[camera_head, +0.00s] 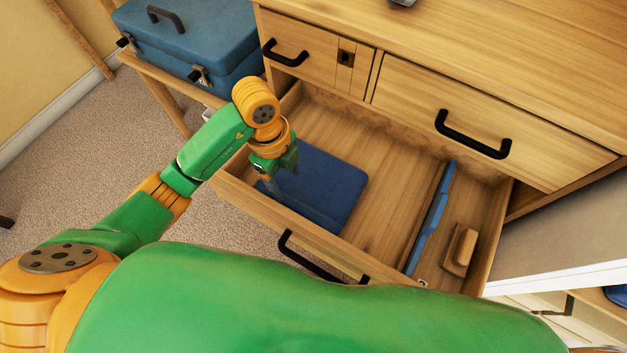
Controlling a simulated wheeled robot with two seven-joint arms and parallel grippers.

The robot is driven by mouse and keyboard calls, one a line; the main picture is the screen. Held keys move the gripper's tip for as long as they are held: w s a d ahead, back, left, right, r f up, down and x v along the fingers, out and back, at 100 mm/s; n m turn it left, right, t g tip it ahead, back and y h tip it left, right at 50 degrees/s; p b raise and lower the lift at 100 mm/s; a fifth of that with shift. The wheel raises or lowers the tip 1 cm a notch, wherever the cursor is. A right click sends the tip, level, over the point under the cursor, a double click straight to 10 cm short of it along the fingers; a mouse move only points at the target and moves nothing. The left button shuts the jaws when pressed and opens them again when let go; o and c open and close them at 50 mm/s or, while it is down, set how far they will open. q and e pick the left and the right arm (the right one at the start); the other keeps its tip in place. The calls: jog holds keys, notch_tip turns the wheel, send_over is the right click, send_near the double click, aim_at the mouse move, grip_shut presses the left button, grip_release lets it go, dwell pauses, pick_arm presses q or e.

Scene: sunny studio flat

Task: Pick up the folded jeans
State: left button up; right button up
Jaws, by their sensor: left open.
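The folded jeans (325,183) look like a flat dark blue rectangle. They lie in the left part of an open wooden drawer (383,205). My left gripper (270,183) is over the left edge of the jeans, pointing down. It is open, with nothing visible between its fingers. The gripper and wrist hide the left end of the jeans, and I cannot tell whether the fingertips touch them. My right gripper is not in view.
A blue strip-like item (432,218) and a small wooden block or brush (460,249) lie in the drawer's right part. Shut drawers with black handles (472,135) are above. A blue case (190,38) stands on a low wooden stand at upper left.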

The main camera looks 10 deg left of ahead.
aim_at(295, 205)
pick_arm(q)
jog(key=f, duration=0.3)
jog(key=s+d+f+b, duration=0.1)
jog(key=f, duration=0.2)
jog(key=f+b, duration=0.1)
jog(key=f, duration=0.2)
jog(key=shift+s+d+f, duration=0.15)
jog(key=shift+s+f, duration=0.05)
jog(key=shift+f, duration=0.1)
jog(key=shift+c, duration=0.2)
jog(key=c, duration=0.3)
grip_shut()
